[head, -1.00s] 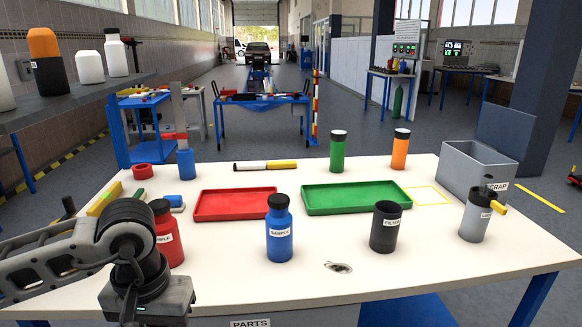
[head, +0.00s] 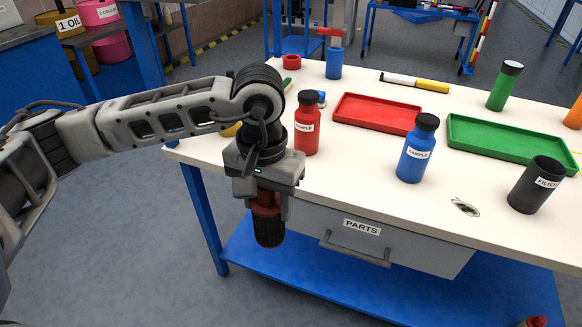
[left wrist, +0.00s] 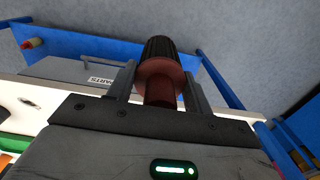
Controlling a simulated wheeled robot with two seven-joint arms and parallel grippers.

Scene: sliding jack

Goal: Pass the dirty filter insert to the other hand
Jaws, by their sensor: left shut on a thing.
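My left gripper (head: 266,196) points down and is shut on the dirty filter insert (head: 268,229), which has a red-brown collar and a dark ribbed end. The insert hangs upright below the fingers, in front of the table's front edge in the head view. In the left wrist view the insert (left wrist: 162,58) sits between the two fingers (left wrist: 160,90), its dark end pointing away from the gripper. The black filter cup (head: 537,185) stands upright on the table at the right. My right gripper is not in view.
A red sample bottle (head: 307,124) stands just right of my left gripper, and a blue one (head: 417,148) farther right. Red tray (head: 376,114) and green tray (head: 510,143) lie behind. The parts drawer (head: 385,238) and blue lower shelf (head: 400,285) are under the tabletop.

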